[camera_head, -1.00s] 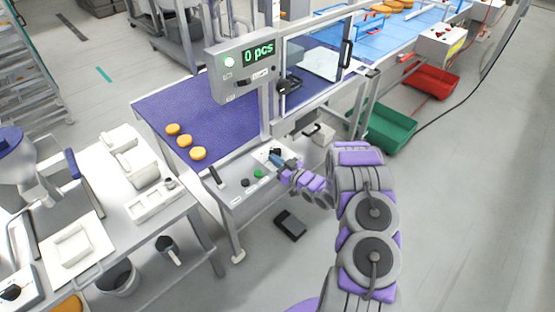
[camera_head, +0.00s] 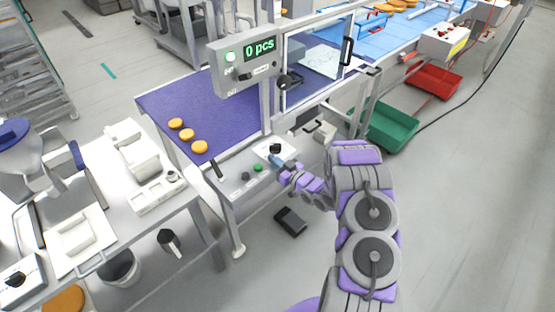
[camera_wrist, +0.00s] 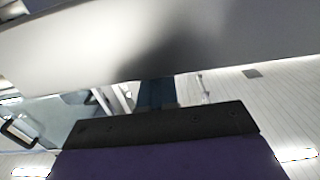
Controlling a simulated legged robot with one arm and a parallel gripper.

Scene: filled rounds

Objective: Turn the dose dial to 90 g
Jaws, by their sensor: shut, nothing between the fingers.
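The dose dial appears to be the small black knob (camera_head: 275,148) on a white plate (camera_head: 263,149) on the grey front panel of the machine. Its pointer and scale marks are too small to read. My gripper (camera_head: 279,161) is shut and empty, just below and right of the knob in the head view. I cannot tell whether it touches the knob. In the wrist view, a pale grey surface fills the top, close to the camera, and the dial cannot be made out there.
A green button (camera_head: 258,168), a dark knob (camera_head: 245,176) and a black lever (camera_head: 216,169) sit left on the panel. Orange rounds (camera_head: 187,134) lie on the purple belt (camera_head: 225,112). A black pedal (camera_head: 290,220) is on the floor.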

